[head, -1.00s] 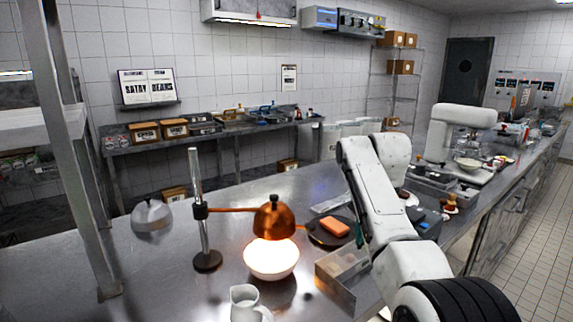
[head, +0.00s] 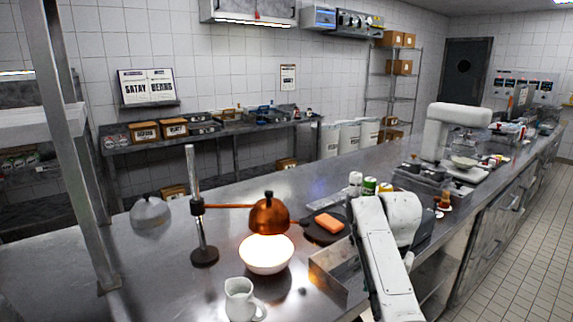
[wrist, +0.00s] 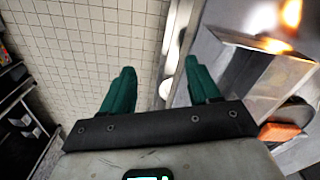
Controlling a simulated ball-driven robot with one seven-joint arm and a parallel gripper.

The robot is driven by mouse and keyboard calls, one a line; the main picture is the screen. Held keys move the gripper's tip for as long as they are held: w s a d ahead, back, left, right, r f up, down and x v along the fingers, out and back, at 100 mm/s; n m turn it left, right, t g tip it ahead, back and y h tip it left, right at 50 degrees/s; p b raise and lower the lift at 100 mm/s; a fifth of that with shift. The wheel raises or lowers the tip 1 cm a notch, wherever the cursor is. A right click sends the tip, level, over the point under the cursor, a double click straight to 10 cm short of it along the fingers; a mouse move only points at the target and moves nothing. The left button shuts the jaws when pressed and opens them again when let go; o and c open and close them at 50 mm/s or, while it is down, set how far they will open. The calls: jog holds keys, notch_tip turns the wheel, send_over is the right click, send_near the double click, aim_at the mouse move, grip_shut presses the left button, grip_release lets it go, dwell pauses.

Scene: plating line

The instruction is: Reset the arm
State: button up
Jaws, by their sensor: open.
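My gripper (wrist: 157,88) shows in the wrist view with two green fingers spread apart and nothing between them. Past the fingers are the tiled floor and the edge of the steel counter. In the head view my white arm is at the lower right, folded down by the counter's front edge; the gripper itself is hidden there.
The steel counter (head: 150,285) holds a copper heat lamp (head: 269,214) over a white bowl (head: 266,256), a white jug (head: 240,299), a steel bin (head: 335,268) and a dark plate with an orange block (head: 329,222). Bottles (head: 369,186) stand behind my arm.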

jog(key=s+d+f+n, duration=0.2)
jog(key=s+f, duration=0.7)
jog(key=s, duration=0.1)
jog(key=s+d+f+n, duration=0.1)
jog(key=s+d+f, duration=0.1)
jog(key=s+f, duration=0.7)
jog(key=s+d+n, duration=0.1)
jog(key=s+n, duration=0.2)
jog(key=s, duration=2.3)
jog(key=shift+s+r+t, duration=0.15)
jog(key=shift+s+t, duration=0.1)
jog(key=shift+t, duration=0.15)
